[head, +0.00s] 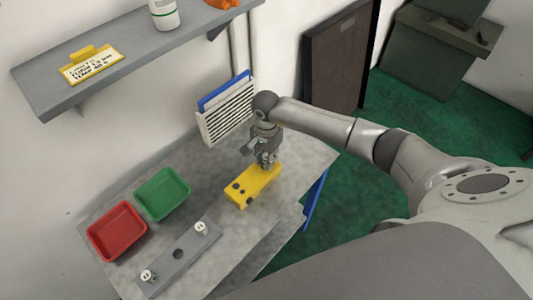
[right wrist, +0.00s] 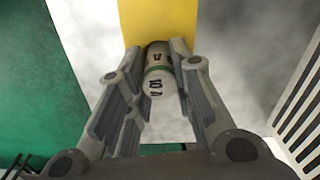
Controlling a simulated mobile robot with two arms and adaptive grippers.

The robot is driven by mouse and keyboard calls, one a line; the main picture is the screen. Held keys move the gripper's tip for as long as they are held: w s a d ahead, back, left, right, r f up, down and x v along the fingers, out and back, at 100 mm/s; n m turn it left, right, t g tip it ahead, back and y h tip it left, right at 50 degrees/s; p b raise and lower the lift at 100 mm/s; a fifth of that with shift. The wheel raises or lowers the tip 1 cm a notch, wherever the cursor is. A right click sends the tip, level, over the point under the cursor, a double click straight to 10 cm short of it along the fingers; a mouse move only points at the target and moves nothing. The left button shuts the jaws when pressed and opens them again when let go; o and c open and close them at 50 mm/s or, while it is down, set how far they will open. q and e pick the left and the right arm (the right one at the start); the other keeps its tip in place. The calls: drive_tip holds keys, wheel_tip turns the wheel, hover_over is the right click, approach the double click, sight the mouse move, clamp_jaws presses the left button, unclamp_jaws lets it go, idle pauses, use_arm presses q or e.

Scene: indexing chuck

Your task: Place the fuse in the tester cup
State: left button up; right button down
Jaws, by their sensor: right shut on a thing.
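My right gripper (head: 267,162) is at the far end of a yellow block (head: 250,190) on the table in the head view. In the right wrist view its two fingers (right wrist: 158,98) are closed around the fuse (right wrist: 157,72), a pale cylinder with dark markings and a green band. The fuse's far end meets or lies in front of the yellow block; I cannot tell whether it is seated in it or just above. Dark round spots show on the block's near end. I cannot clearly identify the tester cup. My left gripper is not in view.
A grey bar (head: 165,268) with a dark round hole in its middle carries a white cylinder (head: 201,228) and another white cylinder (head: 148,275). A red tray (head: 90,233) and a green tray (head: 142,187) lie behind it. A white slatted rack (head: 228,116) stands behind my gripper.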

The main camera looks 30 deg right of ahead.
sight(266, 156)
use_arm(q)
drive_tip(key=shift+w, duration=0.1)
use_arm(e)
drive_tip(key=shift+f, duration=0.1)
drive_tip(key=shift+f+b, duration=0.25)
drive_tip(key=shift+b, duration=0.1)
drive_tip(key=c, duration=1.3)
unclamp_jaws()
drive_tip(key=shift+r, duration=0.1)
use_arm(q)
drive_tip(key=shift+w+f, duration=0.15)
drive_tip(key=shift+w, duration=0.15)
use_arm(e)
drive_tip(key=shift+o, duration=0.2)
drive_tip(key=shift+r+p, duration=0.3)
drive_tip(key=shift+p, duration=0.1)
wheel_tip(266, 156, up, 10)
drive_tip(key=b, duration=0.4)
drive_tip(key=shift+w+r, duration=0.1)
drive_tip(key=shift+r, duration=0.05)
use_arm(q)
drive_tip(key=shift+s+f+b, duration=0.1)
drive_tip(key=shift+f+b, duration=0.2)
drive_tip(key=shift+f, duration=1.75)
use_arm(e)
drive_tip(key=shift+r, duration=0.75)
